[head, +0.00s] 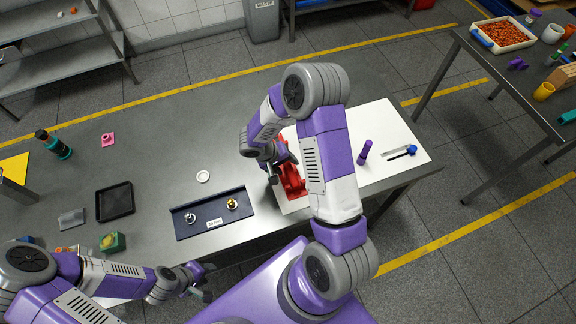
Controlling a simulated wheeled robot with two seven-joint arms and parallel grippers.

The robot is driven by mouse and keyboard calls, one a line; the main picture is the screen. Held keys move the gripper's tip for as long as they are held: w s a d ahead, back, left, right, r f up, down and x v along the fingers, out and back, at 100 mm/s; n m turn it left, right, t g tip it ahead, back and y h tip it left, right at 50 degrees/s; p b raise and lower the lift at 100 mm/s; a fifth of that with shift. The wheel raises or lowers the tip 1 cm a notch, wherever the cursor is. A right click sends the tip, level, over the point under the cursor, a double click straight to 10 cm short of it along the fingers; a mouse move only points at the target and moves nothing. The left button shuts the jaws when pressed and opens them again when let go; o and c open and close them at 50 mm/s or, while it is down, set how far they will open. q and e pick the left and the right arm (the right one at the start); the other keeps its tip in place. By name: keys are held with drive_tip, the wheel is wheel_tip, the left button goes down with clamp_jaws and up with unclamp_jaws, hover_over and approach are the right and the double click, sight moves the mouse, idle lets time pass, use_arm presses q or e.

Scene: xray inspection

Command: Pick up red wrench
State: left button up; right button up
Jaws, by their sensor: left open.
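A red object (293,184), which may be the red wrench, lies on the white board (400,165) at its left part. My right arm partly covers it, so its full shape is hidden. My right gripper (282,172) is right at the red object, over its upper left end. I cannot tell whether its fingers touch or hold the object. My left gripper (205,283) is open and empty, low in the head view near the table's front edge, well left of the red object.
A purple cylinder (365,152) and a blue-handled tool (408,151) are on the board. A dark blue tray (182,228) with small metal pieces lies left of it. A black tray (115,201) and green block (112,243) are further left. Table space behind the blue tray is mostly clear.

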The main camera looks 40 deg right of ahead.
sight(285, 166)
clamp_jaws()
drive_tip(key=shift+r, duration=0.15)
wheel_tip(285, 166, up, 10)
idle(0.6)
drive_tip(key=c, duration=0.7)
unclamp_jaws()
clamp_jaws()
